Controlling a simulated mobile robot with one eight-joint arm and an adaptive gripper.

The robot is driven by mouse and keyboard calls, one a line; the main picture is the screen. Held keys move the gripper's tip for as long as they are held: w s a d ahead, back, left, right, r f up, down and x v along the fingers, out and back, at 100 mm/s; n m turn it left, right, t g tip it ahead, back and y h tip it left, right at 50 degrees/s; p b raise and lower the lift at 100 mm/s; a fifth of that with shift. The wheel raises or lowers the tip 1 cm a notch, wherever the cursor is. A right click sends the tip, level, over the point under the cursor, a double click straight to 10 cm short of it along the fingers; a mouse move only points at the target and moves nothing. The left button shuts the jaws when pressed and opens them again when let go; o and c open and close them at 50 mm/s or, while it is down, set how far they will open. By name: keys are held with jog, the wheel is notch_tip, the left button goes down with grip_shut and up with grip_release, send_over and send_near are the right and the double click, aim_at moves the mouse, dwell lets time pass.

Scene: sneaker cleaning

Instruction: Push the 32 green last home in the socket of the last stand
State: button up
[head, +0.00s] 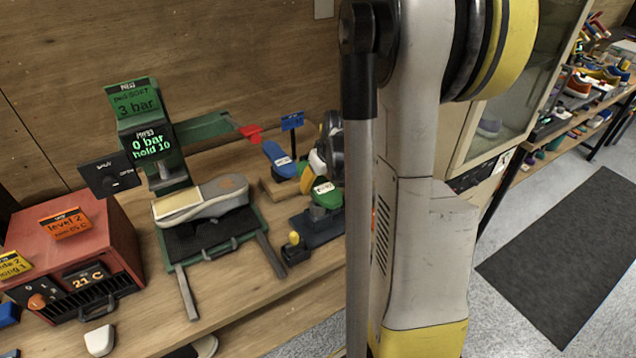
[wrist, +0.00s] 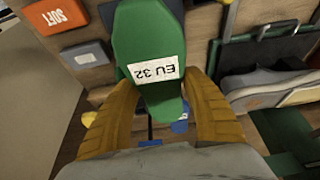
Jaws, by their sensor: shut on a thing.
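The green last (wrist: 145,35) fills the upper middle of the wrist view, with a white "EU 32" label facing the camera. My gripper (wrist: 168,88) has its yellow ribbed fingers shut on it, one on each side. In the head view the green last (head: 326,198) sits above the dark blue last stand (head: 322,230), below my gripper (head: 311,173). The stand has a yellow knob (head: 294,239) at its front left. The socket is hidden under the last, so I cannot tell how deep it sits.
A blue last (head: 279,158) stands on a wooden block just behind. Left are the green press (head: 170,172) with a grey sneaker (head: 205,200) on its black pad, and a red oven (head: 75,245). An orange "SOFT" block (wrist: 58,15) and grey block (wrist: 86,55) lie nearby.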

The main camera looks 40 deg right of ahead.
jog(key=shift+f+b, duration=1.35)
jog(key=shift+f, duration=0.25)
jog(key=o, duration=1.5)
jog(key=v, duration=1.2)
jog(key=shift+s, duration=0.1)
jog(key=shift+a, duration=0.1)
jog(key=s+a+n+t+b, duration=0.1)
jog(key=s+a, duration=0.1)
jog(key=a, duration=0.7)
jog(key=s+a+t+b, duration=0.1)
jog(key=s+a+b, duration=0.1)
jog(key=a, duration=0.7)
jog(key=s+a+f+n+t+y+b, duration=0.1)
jog(key=s+a, duration=0.2)
jog(key=a, duration=0.7)
jog(key=shift+n+b, duration=0.3)
jog(key=shift+b, duration=0.1)
